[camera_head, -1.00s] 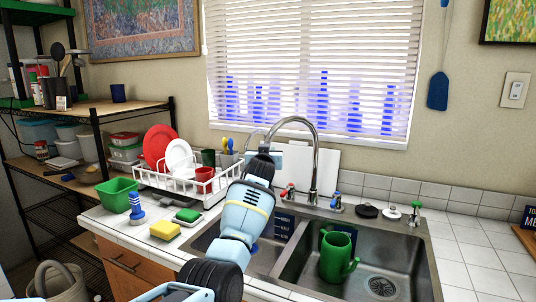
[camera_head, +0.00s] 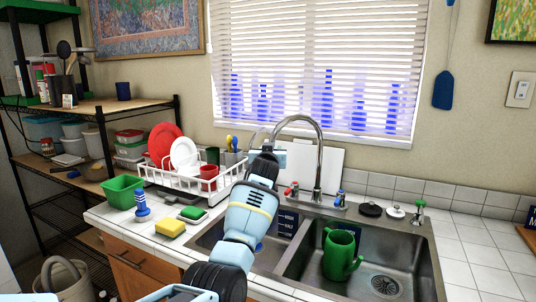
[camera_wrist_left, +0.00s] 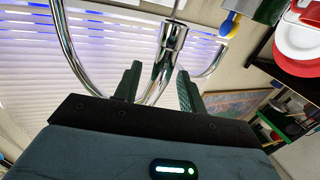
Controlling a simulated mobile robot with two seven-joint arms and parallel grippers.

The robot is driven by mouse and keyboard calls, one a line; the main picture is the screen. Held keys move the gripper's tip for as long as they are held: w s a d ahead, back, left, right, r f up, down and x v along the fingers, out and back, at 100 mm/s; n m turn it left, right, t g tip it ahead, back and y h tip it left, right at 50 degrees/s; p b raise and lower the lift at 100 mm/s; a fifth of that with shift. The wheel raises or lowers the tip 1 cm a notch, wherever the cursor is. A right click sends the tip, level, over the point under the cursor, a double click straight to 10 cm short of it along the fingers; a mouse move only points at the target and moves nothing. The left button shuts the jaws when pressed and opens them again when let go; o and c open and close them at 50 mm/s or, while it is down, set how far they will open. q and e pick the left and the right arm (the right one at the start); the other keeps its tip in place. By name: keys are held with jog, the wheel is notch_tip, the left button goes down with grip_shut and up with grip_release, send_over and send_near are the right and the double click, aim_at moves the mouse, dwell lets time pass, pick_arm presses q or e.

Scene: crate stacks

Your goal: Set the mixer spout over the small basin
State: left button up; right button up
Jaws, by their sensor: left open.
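The chrome mixer spout (camera_head: 319,150) arches up behind the sink, its free end bending left toward my left gripper (camera_head: 266,150). In the left wrist view, the spout's end (camera_wrist_left: 172,38) shows with its tube running between the two dark fingers of my left gripper (camera_wrist_left: 158,86). These fingers are open, with a gap beside the tube; contact cannot be told. The small basin (camera_head: 268,258) is the left one, partly hidden by my left arm. The large basin (camera_head: 310,278) on the right holds a green watering can (camera_head: 340,256). My right gripper is not in view.
Red (camera_head: 293,189) and blue (camera_head: 340,198) taps flank the spout's base. A white dish rack (camera_head: 180,185) with plates and cups stands left of it. A yellow sponge (camera_head: 170,228) and green tub (camera_head: 122,191) sit on the left counter. The right counter is mostly clear.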

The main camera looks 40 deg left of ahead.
pick_arm(q)
jog(key=p+v, duration=0.1)
jog(key=v, duration=0.6)
jog(key=shift+r, duration=0.15)
jog(key=shift+a, duration=0.1)
dwell(0.5)
